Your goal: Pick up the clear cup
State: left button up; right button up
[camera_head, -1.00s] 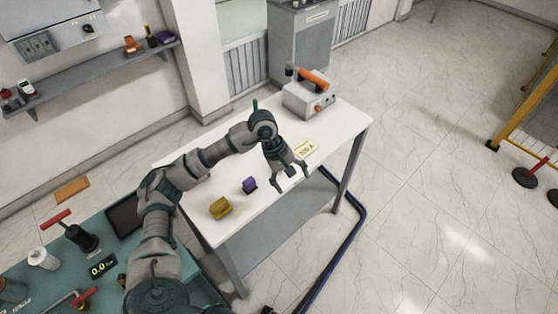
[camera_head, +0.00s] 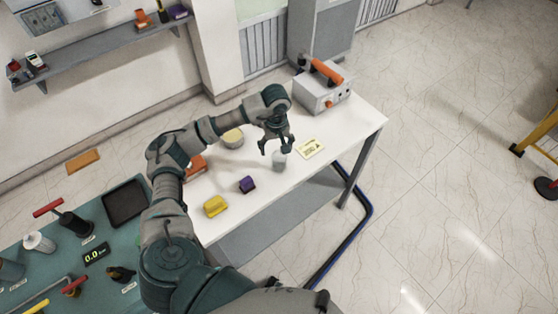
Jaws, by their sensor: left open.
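The clear cup (camera_head: 279,161) stands on the white table (camera_head: 330,135), near its front edge and left of a yellow label. It looks small, pale and see-through. My left gripper (camera_head: 276,149) is open just above the cup, its fingers pointing down toward it. I cannot tell whether a finger touches the cup. My right gripper is not in view.
A grey device with an orange handle (camera_head: 322,92) stands at the table's back right. A yellow block (camera_head: 215,206), a purple block (camera_head: 247,185) and a pale round container (camera_head: 233,138) are on the table. A teal bench (camera_head: 70,260) with tools is at left.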

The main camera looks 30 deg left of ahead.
pick_arm(q)
send_near(279, 161)
jog(key=shift+s+d+f+p, duration=0.15)
jog(key=shift+s+d+f, duration=0.1)
jog(key=shift+s+f, duration=0.35)
jog(key=shift+s+d+f+p, duration=0.15)
jog(key=shift+s+d+f, duration=0.2)
jog(key=shift+s, duration=0.3)
jog(key=f, duration=0.1)
jog(key=f+p, duration=0.1)
jog(key=f, duration=0.2)
jog(key=shift+w+f, duration=0.25)
jog(key=shift+w, duration=0.15)
jog(key=shift+f, duration=0.4)
jog(key=c, duration=1.3)
